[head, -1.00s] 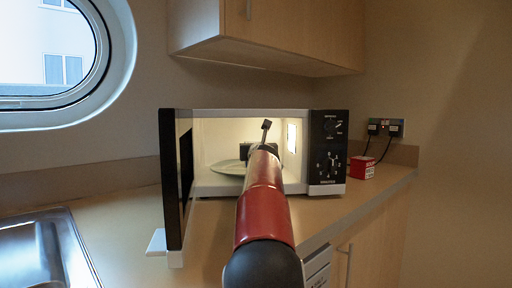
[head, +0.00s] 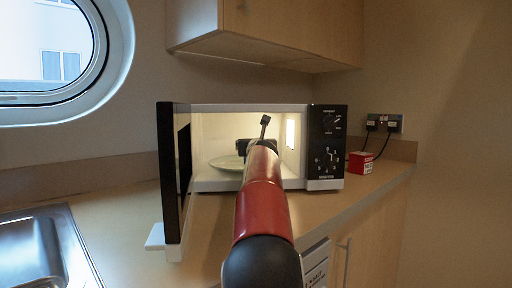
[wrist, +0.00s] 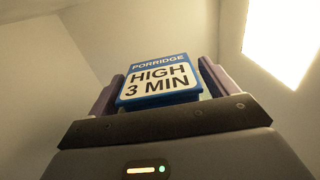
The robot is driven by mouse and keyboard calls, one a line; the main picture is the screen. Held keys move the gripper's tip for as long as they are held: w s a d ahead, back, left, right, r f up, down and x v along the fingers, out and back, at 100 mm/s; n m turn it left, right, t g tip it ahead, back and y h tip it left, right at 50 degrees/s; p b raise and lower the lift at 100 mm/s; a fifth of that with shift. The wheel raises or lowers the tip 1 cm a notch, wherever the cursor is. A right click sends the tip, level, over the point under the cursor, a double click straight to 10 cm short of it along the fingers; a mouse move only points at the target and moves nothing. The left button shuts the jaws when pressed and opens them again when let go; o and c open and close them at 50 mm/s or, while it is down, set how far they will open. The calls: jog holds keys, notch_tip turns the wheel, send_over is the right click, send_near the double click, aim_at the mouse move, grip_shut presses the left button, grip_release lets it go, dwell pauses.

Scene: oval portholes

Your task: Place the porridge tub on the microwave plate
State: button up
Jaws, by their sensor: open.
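The porridge tub (wrist: 158,82) shows in the wrist view as a blue-edged label reading "PORRIDGE HIGH 3 MIN". It sits between the two fingers of my gripper (wrist: 156,84), which is open, with a finger close on each side. In the head view my arm reaches into the lit microwave (head: 327,150), and my gripper (head: 257,147) is inside, mostly hidden by the arm. The pale microwave plate (head: 226,163) shows to the left of the arm. The tub is hidden in the head view, and I cannot tell whether it touches the plate.
The microwave door (head: 172,180) stands open on the left. A wooden wall cupboard (head: 270,35) hangs above. A red box (head: 360,163) and plugged sockets (head: 385,124) are at the right. A metal sink (head: 40,250) is at lower left, with bare counter (head: 115,215) beside it.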

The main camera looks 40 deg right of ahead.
jog(key=b+v, duration=0.1)
jog(key=v, duration=0.9)
jog(key=shift+s+a+r+b, duration=0.1)
jog(key=shift+s+a+b, duration=0.05)
jog(key=shift+s+b, duration=0.15)
jog(key=shift+s+a, duration=0.45)
jog(key=shift+s, duration=0.1)
